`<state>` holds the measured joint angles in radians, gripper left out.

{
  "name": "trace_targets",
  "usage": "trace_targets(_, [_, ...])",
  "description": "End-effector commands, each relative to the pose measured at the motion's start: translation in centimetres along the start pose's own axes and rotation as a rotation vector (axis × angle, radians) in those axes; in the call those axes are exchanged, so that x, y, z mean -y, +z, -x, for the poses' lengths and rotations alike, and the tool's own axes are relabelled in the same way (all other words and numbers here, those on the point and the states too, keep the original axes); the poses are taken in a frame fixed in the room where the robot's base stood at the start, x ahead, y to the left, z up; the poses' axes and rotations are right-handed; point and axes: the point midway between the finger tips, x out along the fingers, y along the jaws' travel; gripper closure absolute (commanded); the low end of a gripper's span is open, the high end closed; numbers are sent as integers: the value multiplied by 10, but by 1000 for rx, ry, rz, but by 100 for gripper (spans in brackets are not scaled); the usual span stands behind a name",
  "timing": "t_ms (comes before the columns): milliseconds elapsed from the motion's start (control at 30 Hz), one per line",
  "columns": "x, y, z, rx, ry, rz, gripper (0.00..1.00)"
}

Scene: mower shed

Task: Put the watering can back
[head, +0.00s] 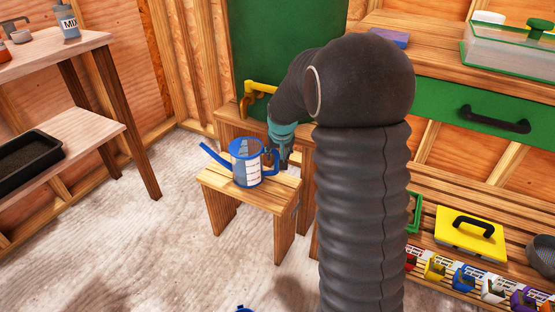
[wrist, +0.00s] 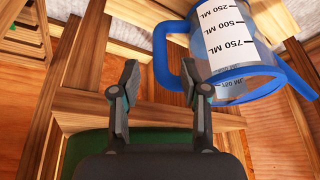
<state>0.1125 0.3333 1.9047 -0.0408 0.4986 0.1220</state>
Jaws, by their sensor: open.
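The blue watering can (head: 246,163) stands upright on a small wooden stool (head: 212,183) in the head view, its spout pointing left. It is clear-sided, with a white measuring scale. My gripper (head: 279,150) is just to the right of the can, by its handle side, and partly hidden by my arm. In the wrist view my gripper (wrist: 166,85) is open, with nothing seen held between the fingers. There the can (wrist: 225,45) is at upper right, and its blue handle (wrist: 168,55) lies just ahead of and between the fingertips.
A potting bench (head: 75,48) with a black tray (head: 28,163) on its lower shelf stands at left. A green drawer (head: 480,110) is at right, above a slatted shelf (head: 460,265) with a yellow-lidded box (head: 468,232). The floor (head: 140,240) left of the stool is clear.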

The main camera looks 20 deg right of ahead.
Motion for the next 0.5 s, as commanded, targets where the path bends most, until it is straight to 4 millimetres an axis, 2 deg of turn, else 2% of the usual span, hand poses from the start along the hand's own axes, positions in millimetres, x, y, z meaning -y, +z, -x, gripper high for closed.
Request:
trace_targets(33, [0, -1, 12, -3, 0, 0, 55])
trace_targets(200, [0, -1, 40, -3, 0, 0, 55])
trace_targets(500, [1, 3, 66, -3, -1, 4, 55])
